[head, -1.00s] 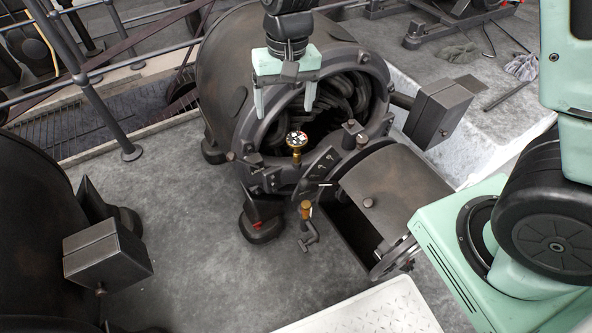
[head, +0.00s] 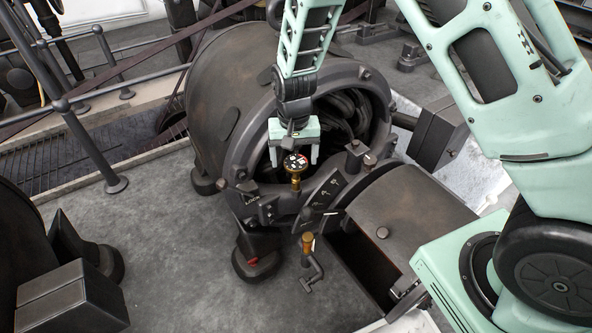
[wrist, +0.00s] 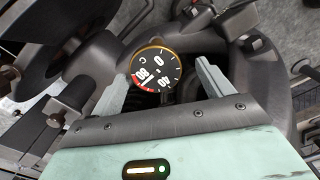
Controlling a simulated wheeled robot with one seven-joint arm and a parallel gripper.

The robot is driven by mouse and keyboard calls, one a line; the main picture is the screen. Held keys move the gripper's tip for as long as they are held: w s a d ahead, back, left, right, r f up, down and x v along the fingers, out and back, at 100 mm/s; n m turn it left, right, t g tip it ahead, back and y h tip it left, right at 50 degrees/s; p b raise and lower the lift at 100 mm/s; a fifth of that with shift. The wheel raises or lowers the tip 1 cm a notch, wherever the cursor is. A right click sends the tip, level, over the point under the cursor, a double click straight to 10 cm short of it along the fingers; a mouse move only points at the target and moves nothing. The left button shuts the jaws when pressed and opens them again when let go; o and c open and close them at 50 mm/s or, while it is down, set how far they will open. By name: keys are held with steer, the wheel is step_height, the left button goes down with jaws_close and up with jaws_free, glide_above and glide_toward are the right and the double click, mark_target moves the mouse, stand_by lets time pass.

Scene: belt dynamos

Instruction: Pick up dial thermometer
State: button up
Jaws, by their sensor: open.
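The dial thermometer (head: 295,165) has a round black face with white numbers, a red mark and a brass rim and stem. It stands at the lower front rim of the dynamo's round opening. My gripper (head: 294,160) is open and points down just above and behind the dial in the head view. In the wrist view the thermometer (wrist: 155,69) shows its face, marked C, beyond and between the two spread fingers of my gripper (wrist: 160,80). The fingers look apart from it. The lower stem is hidden in the wrist view.
The dark dynamo housing (head: 225,85) surrounds the opening, with bolts and a small plate (head: 327,188) beside the thermometer. A brass-topped fitting (head: 307,243) stands lower in front. A curved cover (head: 405,210) lies to the right. Grey floor (head: 160,240) is free at left.

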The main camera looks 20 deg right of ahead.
mark_target(296, 178)
steer(key=f, duration=0.2)
steer(key=f+b, duration=0.1)
steer(key=f, duration=0.1)
steer(key=f+b, duration=0.1)
steer(key=f, duration=0.1)
steer(key=shift+s+d, duration=0.15)
steer(key=shift+s, duration=0.2)
steer(key=shift+r, duration=0.1)
steer(key=c, duration=1.3)
step_height(296, 178, up, 10)
steer(key=p, duration=0.3)
steer(key=shift+r, duration=0.1)
